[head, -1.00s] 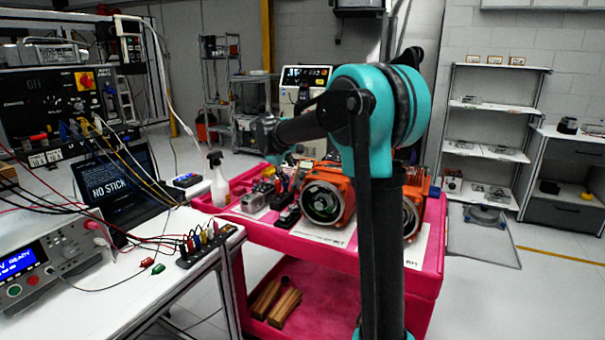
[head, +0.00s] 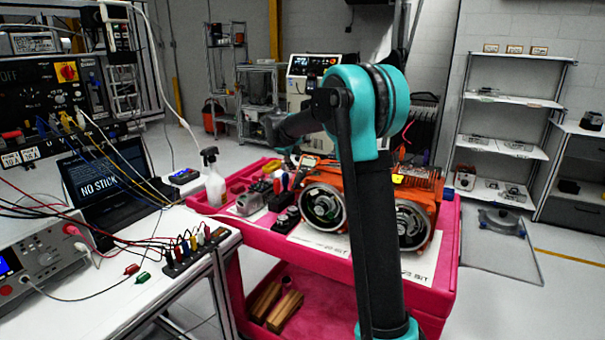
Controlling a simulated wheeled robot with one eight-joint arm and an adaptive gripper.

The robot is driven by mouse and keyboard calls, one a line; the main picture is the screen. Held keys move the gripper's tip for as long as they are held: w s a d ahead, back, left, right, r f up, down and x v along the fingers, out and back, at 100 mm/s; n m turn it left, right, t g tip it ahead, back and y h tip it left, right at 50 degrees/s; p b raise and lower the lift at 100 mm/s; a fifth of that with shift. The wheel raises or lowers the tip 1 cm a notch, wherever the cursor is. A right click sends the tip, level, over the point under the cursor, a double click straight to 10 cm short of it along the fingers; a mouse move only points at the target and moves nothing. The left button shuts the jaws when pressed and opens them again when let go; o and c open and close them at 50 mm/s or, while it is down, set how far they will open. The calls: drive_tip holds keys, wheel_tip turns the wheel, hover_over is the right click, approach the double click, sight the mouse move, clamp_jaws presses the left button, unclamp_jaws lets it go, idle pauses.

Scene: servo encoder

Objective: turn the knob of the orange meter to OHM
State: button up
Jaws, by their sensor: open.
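I cannot clearly pick out the orange meter or its knob. A small device with a pale face (head: 308,162) sits at the back of the pink cart (head: 452,255), behind the tools; it is too small to read. My arm reaches up and bends left over the cart, its dark forearm ending above the tools. My gripper itself cannot be made out beyond the wrist.
Two orange-framed motors, one on the left (head: 322,205) and one on the right (head: 412,222), stand on the cart. A spray bottle (head: 214,178) stands at its left. The white bench (head: 185,258) at left holds a laptop (head: 98,185) and a terminal strip with leads (head: 195,248).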

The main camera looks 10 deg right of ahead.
sight(303, 173)
drive_tip(key=x, duration=1.1)
drive_tip(key=shift+w+d+f, duration=0.1)
drive_tip(key=shift+w+f, duration=0.15)
drive_tip(key=shift+f, duration=0.05)
drive_tip(key=shift+c, duration=0.5)
clamp_jaws()
drive_tip(key=shift+m, duration=0.8)
drive_tip(key=shift+o, duration=0.5)
unclamp_jaws()
